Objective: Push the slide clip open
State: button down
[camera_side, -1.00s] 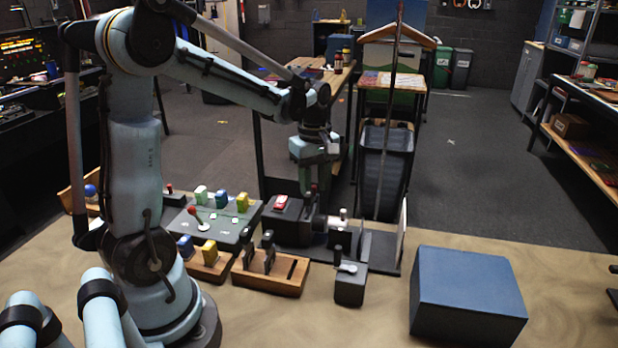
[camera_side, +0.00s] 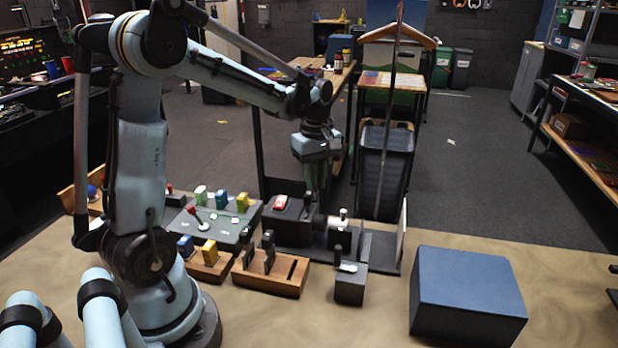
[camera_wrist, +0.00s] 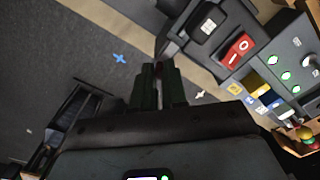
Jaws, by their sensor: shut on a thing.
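My gripper (camera_side: 317,190) points down over the dark fixture beside the red rocker switch (camera_side: 281,202) in the side view. In the wrist view my gripper's two dark fingers (camera_wrist: 158,88) are close together, with a small dark, reddish piece (camera_wrist: 162,68) at their tips. The piece looks like part of the slide clip, but its shape is mostly hidden by the fingers. I cannot tell how far open the clip is. The red rocker switch also shows up and right of the fingers in the wrist view (camera_wrist: 238,50).
A grey panel (camera_side: 228,228) with a red-knobbed lever and coloured blocks stands left of the fixture. A wooden slotted block (camera_side: 275,282) and a small dark box (camera_side: 350,288) stand in front. A large blue box (camera_side: 467,295) is at right. The table between them is clear.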

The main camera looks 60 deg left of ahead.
jog(key=c, duration=1.1)
grip_release()
jog(key=shift+w+a, duration=0.15)
jog(key=shift+c, duration=0.2)
notch_tip(320, 180, up, 12)
jog(key=s+d+f+m+t, duration=0.3)
jog(key=s+d+f+m, duration=0.1)
jog(key=d+m, duration=0.3)
jog(key=s+d+f+m+t, duration=0.3)
jog(key=d+m, duration=0.5)
jog(key=m, duration=0.3)
jog(key=shift+s+d+f+t, duration=0.15)
jog(key=shift+s+f+t, duration=0.25)
jog(key=shift+t, duration=0.2)
